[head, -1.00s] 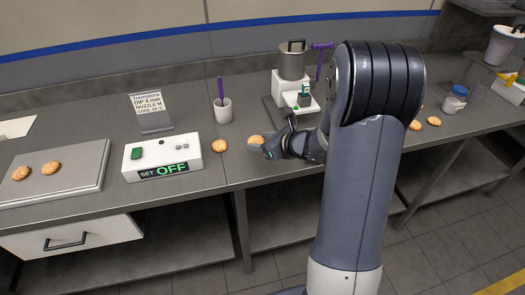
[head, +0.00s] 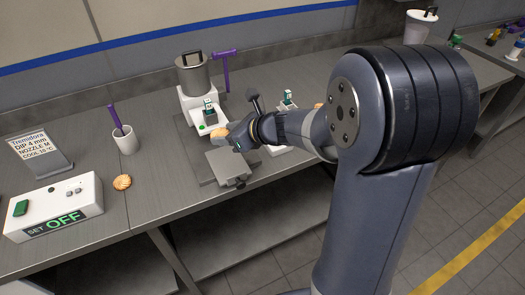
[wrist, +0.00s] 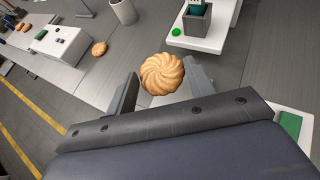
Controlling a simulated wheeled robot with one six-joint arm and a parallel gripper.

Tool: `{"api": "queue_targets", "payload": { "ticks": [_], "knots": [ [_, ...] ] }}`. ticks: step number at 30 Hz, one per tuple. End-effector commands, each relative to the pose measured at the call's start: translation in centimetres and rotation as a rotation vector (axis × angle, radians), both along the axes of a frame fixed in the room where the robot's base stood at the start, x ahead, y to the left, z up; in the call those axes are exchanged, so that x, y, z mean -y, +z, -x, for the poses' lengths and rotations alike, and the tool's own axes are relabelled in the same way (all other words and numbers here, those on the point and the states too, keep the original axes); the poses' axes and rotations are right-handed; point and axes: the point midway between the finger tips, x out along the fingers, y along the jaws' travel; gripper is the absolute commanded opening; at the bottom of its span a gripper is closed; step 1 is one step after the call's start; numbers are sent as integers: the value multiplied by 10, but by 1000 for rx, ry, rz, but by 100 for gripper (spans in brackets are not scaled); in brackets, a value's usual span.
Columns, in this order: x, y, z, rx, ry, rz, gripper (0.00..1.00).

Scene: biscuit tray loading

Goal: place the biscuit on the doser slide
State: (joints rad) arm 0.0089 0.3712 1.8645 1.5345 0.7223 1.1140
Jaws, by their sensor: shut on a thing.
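My gripper (head: 231,140) is shut on a round golden biscuit (head: 217,137), held in front of the doser (head: 198,98). In the wrist view the swirled biscuit (wrist: 162,73) sits between the two fingers of my gripper (wrist: 160,88), its ridged top showing. The doser has a metal pot, a white body and a purple handle. A flat grey plate (head: 228,169), which looks like the doser slide, lies just below and in front of the gripper. It looks bare, and the biscuit appears above it, but the exact height is unclear. The doser's white base also shows in the wrist view (wrist: 212,40).
A loose biscuit (head: 122,182) lies on the counter beside the white control box (head: 75,200) reading SET OFF. A white cup (head: 125,142) with a purple tool and a sign (head: 38,150) stand behind. Another small device (head: 288,101) is partly hidden behind my arm.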

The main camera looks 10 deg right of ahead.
Motion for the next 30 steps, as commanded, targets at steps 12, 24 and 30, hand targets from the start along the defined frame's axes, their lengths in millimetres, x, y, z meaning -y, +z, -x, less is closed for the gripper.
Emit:
{"api": "queue_targets", "payload": {
  "ticks": [12,24,30],
  "knots": [
    [-7,-57,3,-4,11,-2,43],
    [-6,-99,3,0,11,0,43],
    [-6,-98,3,1,12,0,43]
  ]
}}
